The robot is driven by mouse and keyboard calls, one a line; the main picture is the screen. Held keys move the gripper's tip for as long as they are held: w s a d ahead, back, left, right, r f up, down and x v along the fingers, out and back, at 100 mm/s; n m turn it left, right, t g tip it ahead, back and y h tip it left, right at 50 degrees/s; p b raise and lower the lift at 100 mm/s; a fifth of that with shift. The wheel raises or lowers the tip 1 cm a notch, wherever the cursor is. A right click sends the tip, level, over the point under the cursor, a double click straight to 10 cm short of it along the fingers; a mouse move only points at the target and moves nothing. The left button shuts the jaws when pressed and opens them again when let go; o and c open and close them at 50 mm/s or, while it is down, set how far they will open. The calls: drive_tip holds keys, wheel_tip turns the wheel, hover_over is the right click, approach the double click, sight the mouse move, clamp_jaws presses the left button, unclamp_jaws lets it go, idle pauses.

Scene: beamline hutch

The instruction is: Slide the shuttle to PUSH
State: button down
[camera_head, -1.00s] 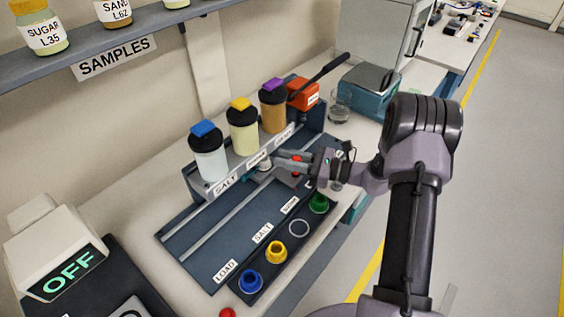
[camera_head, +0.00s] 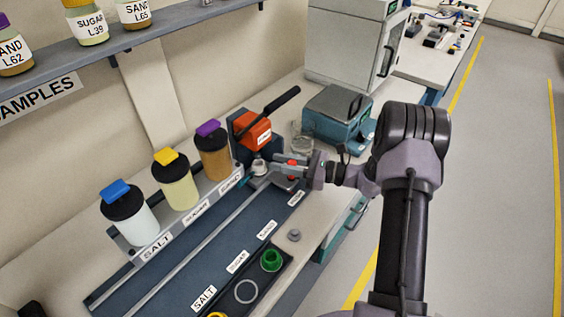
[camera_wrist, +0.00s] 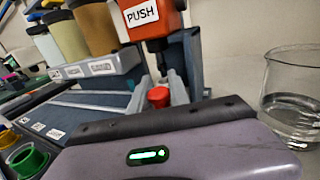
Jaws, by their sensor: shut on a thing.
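The shuttle (camera_head: 285,183) sits at the far end of the dark rail track (camera_head: 215,225), beside the orange press. A small clear jar (camera_head: 259,166) is at its wall-side end, close under the press. My gripper (camera_head: 284,167) reaches in from the right, shut on the shuttle's red knob. In the wrist view the red knob (camera_wrist: 159,97) shows between the two fingers. The orange press head (camera_head: 257,134) with its long black lever stands at the track's end; its PUSH label (camera_wrist: 140,14) reads clearly in the wrist view. The jar is hidden in the wrist view.
Three hoppers with blue, yellow and purple lids (camera_head: 178,180) line the track's wall side. A dark tray (camera_head: 250,285) with coloured rings lies in front. A glass beaker (camera_head: 302,145) and a teal balance-like device (camera_head: 338,117) stand beyond the press. A grey knob (camera_head: 294,235) is on the bench.

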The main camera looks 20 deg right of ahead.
drive_tip(key=shift+d, duration=0.1)
idle(0.3)
drive_tip(key=c, duration=1.5)
unclamp_jaws()
drive_tip(key=shift+o, duration=0.7)
drive_tip(key=shift+w+d, duration=0.15)
drive_tip(key=shift+d, duration=0.05)
drive_tip(key=shift+a, duration=0.1)
drive_tip(key=p+v, duration=0.3)
drive_tip(key=v, duration=1.4)
drive_tip(key=shift+s, duration=0.25)
drive_tip(key=shift+f, duration=0.1)
